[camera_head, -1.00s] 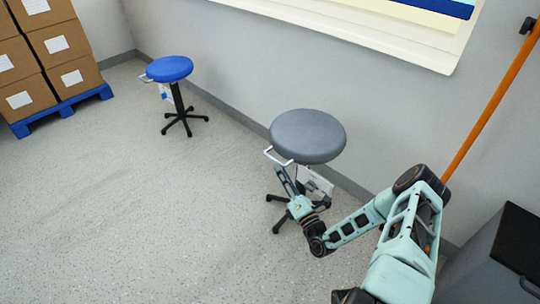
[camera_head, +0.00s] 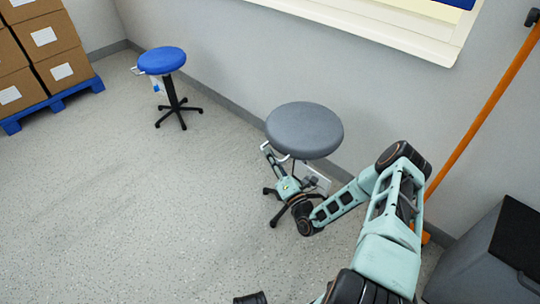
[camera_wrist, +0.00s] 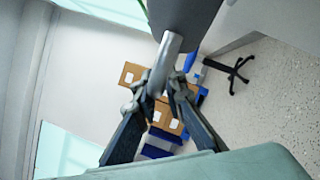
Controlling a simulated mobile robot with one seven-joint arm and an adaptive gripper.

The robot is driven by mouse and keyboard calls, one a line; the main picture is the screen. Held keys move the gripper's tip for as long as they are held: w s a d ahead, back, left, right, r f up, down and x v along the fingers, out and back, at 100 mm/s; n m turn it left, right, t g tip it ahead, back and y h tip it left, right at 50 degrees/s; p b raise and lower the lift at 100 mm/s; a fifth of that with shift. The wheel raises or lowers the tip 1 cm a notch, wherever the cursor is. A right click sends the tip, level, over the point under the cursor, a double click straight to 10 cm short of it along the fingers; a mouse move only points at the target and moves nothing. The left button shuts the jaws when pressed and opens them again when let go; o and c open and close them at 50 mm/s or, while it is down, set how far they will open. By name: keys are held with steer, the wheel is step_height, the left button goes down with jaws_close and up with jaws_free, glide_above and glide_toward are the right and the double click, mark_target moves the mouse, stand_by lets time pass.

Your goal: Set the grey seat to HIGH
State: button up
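The grey seat (camera_head: 304,128) is a round cushion on a dark wheeled-style stool base in the middle of the head view. A thin light handle sticks out under its left side, largely hidden behind my gripper (camera_head: 268,151). In the wrist view a silver bar, the handle (camera_wrist: 164,62), runs from under the dark seat (camera_wrist: 186,16) down between the fingers of my gripper (camera_wrist: 159,88). The fingers are close together on both sides of the bar and appear shut on it. A white label (camera_head: 316,178), its text unreadable, hangs under the seat.
A blue stool (camera_head: 162,60) stands at the left by the wall. Boxes (camera_head: 50,45) sit on a blue pallet (camera_head: 55,103) at the far left. An orange pole (camera_head: 480,118) and a dark grey cabinet (camera_head: 475,250) are on the right. The floor left of the grey stool is clear.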

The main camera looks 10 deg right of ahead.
jaws_close()
step_height(320, 180, up, 4)
steer(key=p, duration=0.2)
steer(key=shift+f+p, duration=0.15)
steer(key=shift+p, duration=0.25)
steer(key=o, duration=0.7)
jaws_free()
steer(key=shift+s+d+f, duration=0.15)
steer(key=shift+s+f, duration=0.05)
steer(key=shift+s, duration=0.2)
steer(key=v, duration=1.1)
